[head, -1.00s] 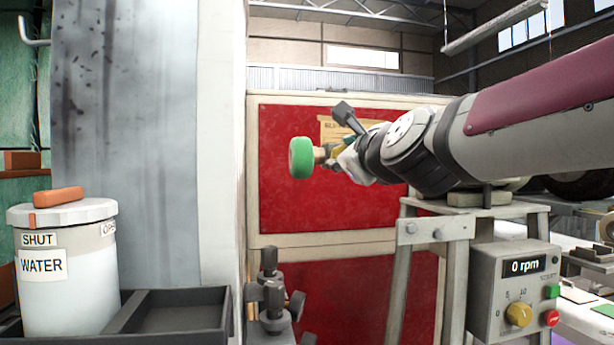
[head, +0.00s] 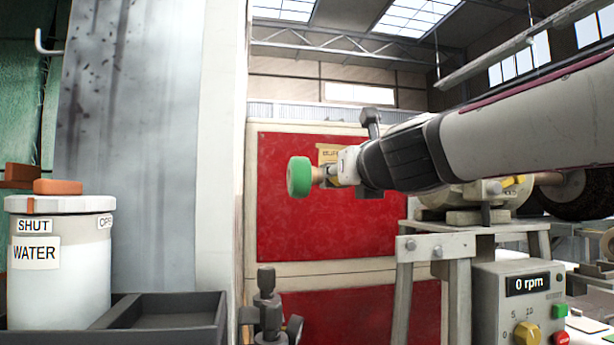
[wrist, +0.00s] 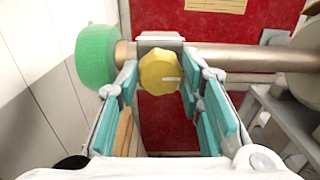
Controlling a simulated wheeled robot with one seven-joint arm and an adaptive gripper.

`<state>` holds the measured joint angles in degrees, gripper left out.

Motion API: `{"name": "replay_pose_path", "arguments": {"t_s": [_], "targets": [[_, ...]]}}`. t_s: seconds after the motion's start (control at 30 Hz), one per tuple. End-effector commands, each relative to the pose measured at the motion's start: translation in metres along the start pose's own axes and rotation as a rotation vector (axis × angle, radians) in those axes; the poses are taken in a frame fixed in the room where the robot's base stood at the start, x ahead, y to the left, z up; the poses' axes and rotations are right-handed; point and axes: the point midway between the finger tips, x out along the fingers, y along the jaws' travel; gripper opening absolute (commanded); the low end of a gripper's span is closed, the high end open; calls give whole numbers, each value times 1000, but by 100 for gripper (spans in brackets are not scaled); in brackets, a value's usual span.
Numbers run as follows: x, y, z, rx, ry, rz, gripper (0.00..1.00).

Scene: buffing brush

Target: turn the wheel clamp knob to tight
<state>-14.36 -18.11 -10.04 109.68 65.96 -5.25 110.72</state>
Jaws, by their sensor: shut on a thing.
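The wheel clamp knob (wrist: 159,73) is yellow, faceted and marked with a short white line that points right in the wrist view. It sits on a brass-coloured spindle (wrist: 235,57) beside a green wheel (wrist: 96,57). My gripper (wrist: 160,88) has its teal-padded fingers on either side of the knob and is shut on it. In the head view the green wheel (head: 299,177) stands at the left end of the spindle. My gripper (head: 340,170) reaches in from the right there and mostly hides the knob.
A red panel (head: 300,225) is behind the wheel. A water bucket (head: 60,270) and dark tray (head: 165,320) are at lower left. A dark metal fixture (head: 268,305) stands below.

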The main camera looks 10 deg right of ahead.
Motion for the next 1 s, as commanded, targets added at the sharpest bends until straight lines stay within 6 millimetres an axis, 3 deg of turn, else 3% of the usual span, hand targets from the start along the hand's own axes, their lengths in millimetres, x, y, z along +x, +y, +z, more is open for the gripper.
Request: {"name": "replay_pose_path", "arguments": {"t_s": [0.5,0.53,0.6,1.0], "targets": [[1,0,-3,22,5,0,6],[1,0,-3,22,5,0,36],[1,0,-3,22,5,0,52],[-2,0,-1,21,1,0,54]]}}
